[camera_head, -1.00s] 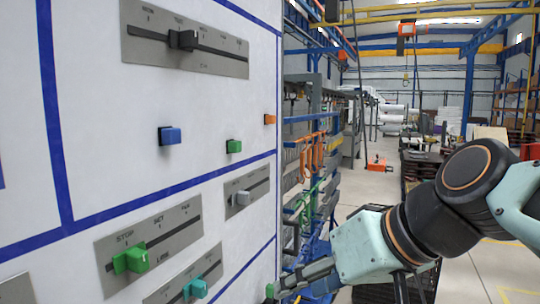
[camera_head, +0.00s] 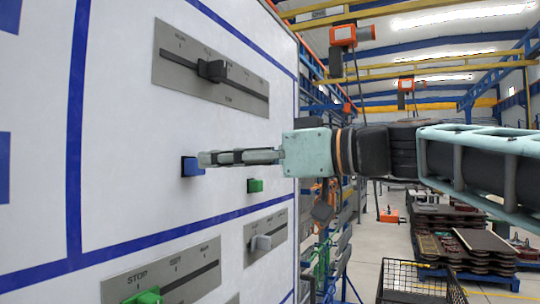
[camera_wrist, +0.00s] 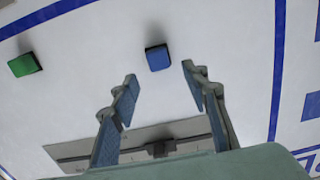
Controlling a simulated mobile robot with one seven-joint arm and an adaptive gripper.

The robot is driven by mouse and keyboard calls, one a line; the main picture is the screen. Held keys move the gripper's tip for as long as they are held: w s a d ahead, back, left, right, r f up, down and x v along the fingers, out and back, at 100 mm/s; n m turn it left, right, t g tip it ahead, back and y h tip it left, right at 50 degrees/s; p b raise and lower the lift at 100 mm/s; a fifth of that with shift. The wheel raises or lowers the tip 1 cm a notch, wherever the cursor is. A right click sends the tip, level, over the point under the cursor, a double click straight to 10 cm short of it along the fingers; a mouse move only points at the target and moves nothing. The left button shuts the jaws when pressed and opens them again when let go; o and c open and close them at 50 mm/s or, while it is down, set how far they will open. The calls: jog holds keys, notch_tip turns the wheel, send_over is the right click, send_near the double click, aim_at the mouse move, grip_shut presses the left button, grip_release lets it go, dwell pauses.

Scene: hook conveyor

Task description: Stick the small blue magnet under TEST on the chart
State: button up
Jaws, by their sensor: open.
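The small blue magnet (camera_head: 191,167) is on the white board (camera_head: 130,120), in the panel below the upper slider. My gripper (camera_head: 207,158) reaches in from the right, its fingertips overlapping the magnet in the head view. In the wrist view the blue magnet (camera_wrist: 158,58) lies just beyond the fingertips, roughly centred in the gap between the two open fingers (camera_wrist: 159,74). The gripper is open and holds nothing. I cannot tell the exact distance from the fingertips to the magnet. The TEST label is not readable in these frames.
A green magnet (camera_head: 255,185) is right of the blue one. A slider plate with a dark knob (camera_head: 212,70) is above. A grey knob (camera_head: 261,242) and a green knob (camera_head: 145,297) are on plates below. Blue lines divide the board.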

jog(key=x, duration=0.4)
jog(key=shift+w+a+p, duration=0.15)
jog(key=shift+a+p, duration=0.15)
jog(key=shift+p, duration=0.05)
grip_shut()
jog(key=c, duration=0.8)
grip_release()
jog(key=c, duration=0.3)
jog(key=shift+d, duration=0.1)
jog(key=b+v, duration=0.3)
jog(key=v, duration=0.3)
jog(key=shift+d+f, duration=0.2)
jog(key=shift+d, duration=0.15)
